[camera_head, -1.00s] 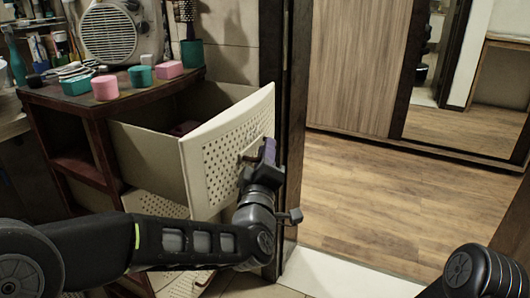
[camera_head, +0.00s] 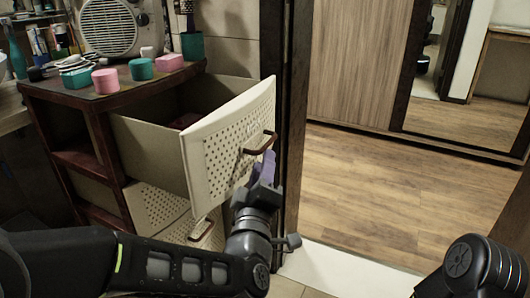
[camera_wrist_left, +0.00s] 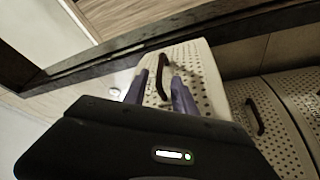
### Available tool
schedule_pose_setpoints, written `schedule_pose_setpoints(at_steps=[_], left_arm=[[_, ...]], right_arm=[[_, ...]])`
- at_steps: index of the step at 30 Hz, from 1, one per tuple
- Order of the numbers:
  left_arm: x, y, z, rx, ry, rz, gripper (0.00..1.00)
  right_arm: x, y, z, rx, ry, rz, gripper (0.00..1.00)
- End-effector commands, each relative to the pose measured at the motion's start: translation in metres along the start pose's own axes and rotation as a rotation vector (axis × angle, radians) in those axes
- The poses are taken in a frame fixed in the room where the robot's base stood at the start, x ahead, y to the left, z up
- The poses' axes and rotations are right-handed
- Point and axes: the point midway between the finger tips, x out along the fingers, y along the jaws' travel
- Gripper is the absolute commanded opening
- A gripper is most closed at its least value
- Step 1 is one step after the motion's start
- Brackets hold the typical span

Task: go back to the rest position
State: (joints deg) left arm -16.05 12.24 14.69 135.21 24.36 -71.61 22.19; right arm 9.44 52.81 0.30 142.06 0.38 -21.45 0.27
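My left gripper (camera_head: 261,178) is just below and in front of the brown handle (camera_head: 260,144) of the open upper drawer (camera_head: 213,150). In the left wrist view, the gripper's two purple fingers (camera_wrist_left: 158,92) are spread apart. The same handle (camera_wrist_left: 163,72) shows beyond the fingertips with nothing held between them. The drawer has a cream perforated front and is pulled well out. Part of my right arm (camera_head: 480,265) shows at the bottom right of the head view, but its gripper is out of the picture.
A dark red cabinet (camera_head: 100,103) holds the drawers. Pink and teal boxes and a cream fan heater (camera_head: 110,28) stand on top. A dark door frame (camera_head: 294,110) is close right of the drawer. The wooden floor (camera_head: 385,195) beyond is clear.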

Motion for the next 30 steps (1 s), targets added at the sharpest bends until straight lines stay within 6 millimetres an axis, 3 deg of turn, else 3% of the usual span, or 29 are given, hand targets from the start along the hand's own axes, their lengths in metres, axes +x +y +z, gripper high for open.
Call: schedule_pose_setpoints(at_steps=[4, 14, 17, 20, 23, 26, 30], left_arm=[[-0.009, 0.000, 0.000, 0.000, 0.001, 0.001, 0.32], [-0.009, 0.000, 0.001, 0.010, -0.003, -0.001, 0.32], [-0.009, -0.003, 0.013, 0.046, -0.053, -0.010, 0.32], [-0.014, -0.012, 0.044, 0.127, -0.181, -0.022, 0.32], [-0.025, -0.048, 0.087, 0.227, -0.348, -0.068, 0.32], [-0.047, -0.104, 0.129, 0.323, -0.532, -0.144, 0.32], [-0.100, -0.197, 0.176, 0.426, -0.801, -0.273, 0.32]], right_arm=[[-0.001, 0.000, 0.000, 0.000, -0.001, 0.000, 0.36], [-0.001, 0.000, 0.000, 0.000, 0.000, 0.000, 0.36], [-0.001, 0.000, 0.000, 0.000, 0.000, 0.000, 0.36], [-0.001, 0.000, 0.000, 0.000, 0.000, 0.000, 0.36], [-0.001, 0.000, 0.000, 0.000, 0.000, 0.000, 0.36], [-0.001, 0.000, 0.000, 0.000, 0.000, 0.000, 0.36], [-0.001, 0.000, 0.000, 0.000, 0.000, 0.000, 0.36]])
